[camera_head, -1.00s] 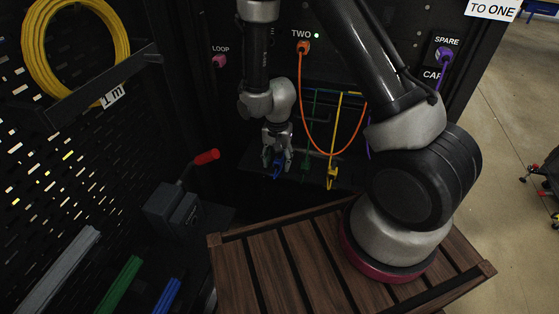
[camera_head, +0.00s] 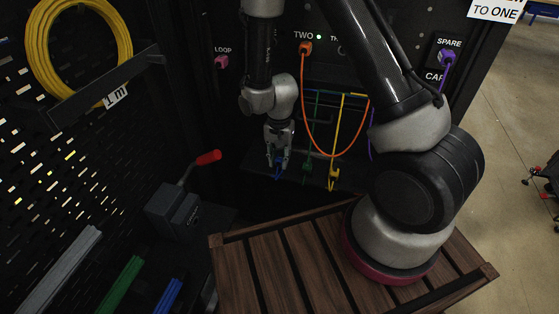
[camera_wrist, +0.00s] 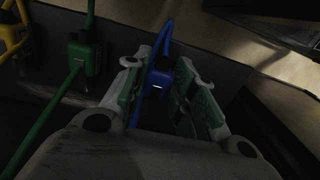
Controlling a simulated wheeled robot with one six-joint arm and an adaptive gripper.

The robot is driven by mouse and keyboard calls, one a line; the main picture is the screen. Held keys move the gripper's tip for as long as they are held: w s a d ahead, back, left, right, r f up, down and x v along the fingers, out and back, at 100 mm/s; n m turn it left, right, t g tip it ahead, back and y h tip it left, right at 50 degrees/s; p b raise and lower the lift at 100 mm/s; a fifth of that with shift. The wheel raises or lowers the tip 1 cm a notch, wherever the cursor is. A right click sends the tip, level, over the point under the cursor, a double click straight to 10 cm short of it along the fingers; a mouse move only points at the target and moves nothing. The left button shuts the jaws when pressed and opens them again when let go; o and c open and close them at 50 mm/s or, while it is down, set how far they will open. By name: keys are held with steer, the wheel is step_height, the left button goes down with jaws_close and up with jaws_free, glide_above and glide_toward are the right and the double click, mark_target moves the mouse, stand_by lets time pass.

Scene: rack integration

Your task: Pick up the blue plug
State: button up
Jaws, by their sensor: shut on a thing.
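The blue plug (camera_head: 278,161) is between the fingers of my gripper (camera_head: 277,158), in front of the dark shelf in the rack. In the wrist view the blue plug (camera_wrist: 158,78) sits between the two green-padded fingers of my gripper (camera_wrist: 168,85), with its blue cable running up past it and down below it. My gripper is shut on it. Part of the plug is hidden by the fingers in the head view.
A green plug (camera_head: 308,166) and a yellow plug (camera_head: 334,175) hang just right of my gripper. An orange cable (camera_head: 333,155) loops in front of the rack. A red-handled tool (camera_head: 208,157) stands to the left. A slatted wooden surface (camera_head: 290,270) is below.

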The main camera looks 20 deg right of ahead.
step_height(320, 180, up, 26)
steer(key=shift+r, duration=0.25)
stand_by(0.3)
steer(key=w+a+r, duration=0.4)
steer(key=r, duration=0.3)
steer(key=shift+a, duration=0.3)
stand_by(0.4)
steer(key=shift+w+d, duration=0.55)
steer(key=shift+w, duration=0.25)
steer(key=shift+w+d, duration=0.5)
steer(key=shift+w, duration=0.25)
steer(key=shift+w+d, duration=0.55)
steer(key=shift+w, duration=0.25)
steer(key=shift+w+d, duration=0.55)
steer(key=shift+w, duration=0.25)
steer(key=shift+w+d+r, duration=0.2)
steer(key=shift+w+d, duration=0.05)
steer(key=shift+w, duration=0.1)
jaws_close()
steer(key=shift+s+f, duration=0.1)
